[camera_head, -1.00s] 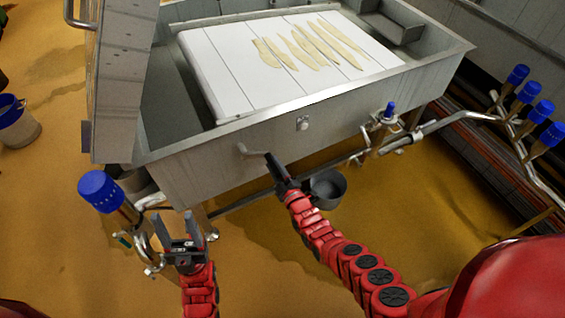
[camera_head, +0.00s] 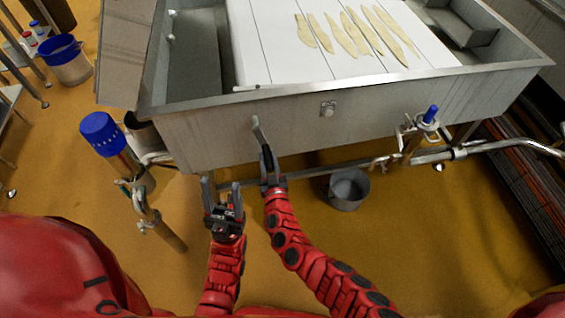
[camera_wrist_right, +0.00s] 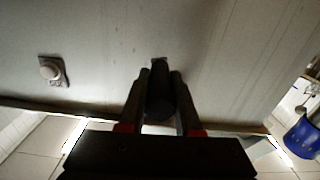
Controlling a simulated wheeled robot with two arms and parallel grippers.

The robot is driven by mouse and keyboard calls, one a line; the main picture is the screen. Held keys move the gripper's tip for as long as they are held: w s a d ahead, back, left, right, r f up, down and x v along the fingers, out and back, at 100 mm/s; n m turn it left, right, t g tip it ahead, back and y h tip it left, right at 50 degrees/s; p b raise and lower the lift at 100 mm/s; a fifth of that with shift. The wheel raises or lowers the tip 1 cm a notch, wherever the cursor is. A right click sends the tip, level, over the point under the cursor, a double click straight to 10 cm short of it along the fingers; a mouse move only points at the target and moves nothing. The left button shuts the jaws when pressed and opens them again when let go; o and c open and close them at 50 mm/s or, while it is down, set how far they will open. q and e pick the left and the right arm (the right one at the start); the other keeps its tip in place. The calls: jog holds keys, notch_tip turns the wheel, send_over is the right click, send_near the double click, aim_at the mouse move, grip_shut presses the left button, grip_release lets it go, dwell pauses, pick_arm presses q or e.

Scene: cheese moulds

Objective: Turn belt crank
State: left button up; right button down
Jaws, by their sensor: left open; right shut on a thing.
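The belt crank (camera_head: 257,131) is a small grey arm on the front wall of the metal trough, pointing mostly down. My right gripper (camera_head: 266,160) is shut on its handle; in the right wrist view the dark handle (camera_wrist_right: 160,95) sits between the two fingers. The handle's lower end is partly hidden by the fingers in the head view. The white belt (camera_head: 265,50) lies in the trough (camera_head: 230,140) with several pale yellow strips (camera_head: 350,35) on it. My left gripper (camera_head: 222,190) is open and empty, in front of the trough and just left of the right gripper.
A round knob (camera_head: 327,108) sits on the trough wall right of the crank. A blue-topped valve (camera_head: 100,130) stands left, another (camera_head: 430,115) right. A pipe (camera_head: 330,170) runs below the trough. A grey bucket (camera_head: 348,188) stands on the floor.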

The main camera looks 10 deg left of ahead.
jog(key=shift+s+a+f+m+b, duration=0.2)
jog(key=shift+a+f+m+b, duration=0.1)
jog(key=shift+a+m+b, duration=0.3)
jog(key=shift+s+a+r+m+b, duration=0.15)
jog(key=shift+a+m+b, duration=0.25)
jog(key=shift+m, duration=0.4)
jog(key=shift+s+a, duration=0.1)
jog(key=c, duration=0.6)
grip_release()
